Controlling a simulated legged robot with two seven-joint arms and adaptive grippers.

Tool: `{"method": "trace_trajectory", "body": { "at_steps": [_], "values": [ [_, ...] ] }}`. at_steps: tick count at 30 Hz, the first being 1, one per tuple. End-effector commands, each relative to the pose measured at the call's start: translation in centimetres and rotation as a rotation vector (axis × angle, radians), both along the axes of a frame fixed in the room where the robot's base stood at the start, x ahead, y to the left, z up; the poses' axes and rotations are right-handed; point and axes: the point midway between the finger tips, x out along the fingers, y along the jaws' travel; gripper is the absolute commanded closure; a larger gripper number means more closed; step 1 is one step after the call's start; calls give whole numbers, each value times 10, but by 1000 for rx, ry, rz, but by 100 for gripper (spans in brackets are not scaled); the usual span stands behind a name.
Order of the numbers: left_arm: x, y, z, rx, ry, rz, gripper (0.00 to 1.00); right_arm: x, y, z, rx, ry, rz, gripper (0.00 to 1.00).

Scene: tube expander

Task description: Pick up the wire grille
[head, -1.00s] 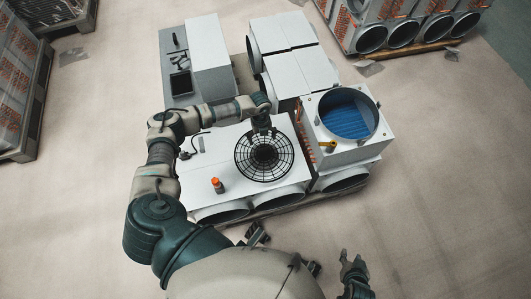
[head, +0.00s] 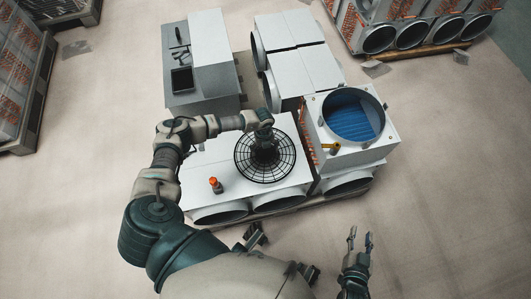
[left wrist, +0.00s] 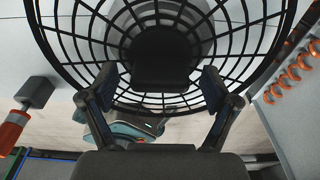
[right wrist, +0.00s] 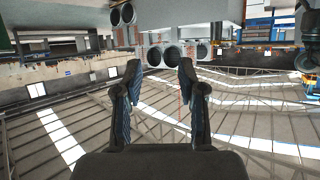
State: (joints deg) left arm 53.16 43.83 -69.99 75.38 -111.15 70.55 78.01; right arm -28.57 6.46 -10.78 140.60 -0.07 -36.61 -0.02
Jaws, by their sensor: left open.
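The wire grille (head: 284,163) is a round black wire guard with a dark solid centre. It lies on the white top of the front box unit. It also fills the upper part of the left wrist view (left wrist: 237,40). My left gripper (head: 263,147) is over the grille's centre. In the left wrist view its two fingers (left wrist: 158,88) are spread apart on either side of the dark hub; I cannot tell whether they touch the wires. My right gripper (head: 361,240) is open and empty, low on the right, away from the boxes; its fingers (right wrist: 158,85) stand apart.
An orange-capped tool (head: 215,185) stands left of the grille. A box with a round blue-lined opening (head: 352,118) stands to the right, with a yellow item (head: 330,148) and copper coils (left wrist: 290,75) at its edge. More white boxes (head: 290,60) stand behind. Bare floor lies in front.

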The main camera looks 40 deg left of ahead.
Motion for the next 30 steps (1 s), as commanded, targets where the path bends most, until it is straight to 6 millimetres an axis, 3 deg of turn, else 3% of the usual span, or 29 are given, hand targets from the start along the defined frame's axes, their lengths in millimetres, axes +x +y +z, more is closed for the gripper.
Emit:
{"method": "trace_trajectory", "body": {
  "at_steps": [1, 11, 22, 30],
  "values": [
    [0, 0, 0, 0, 0, 0, 15, 0, 0, 0, 0, 0, 0, 60],
    [0, 0, 0, 0, 1, 0, 97, 2, 0, -1, -1, 3, 0, 60],
    [1, 0, 5, -1, -1, 0, 98, 0, -1, -2, -5, 19, 0, 60],
    [2, 0, 34, -1, -4, -1, 98, -26, -12, -22, -55, 210, -7, 60]
  ]
}}
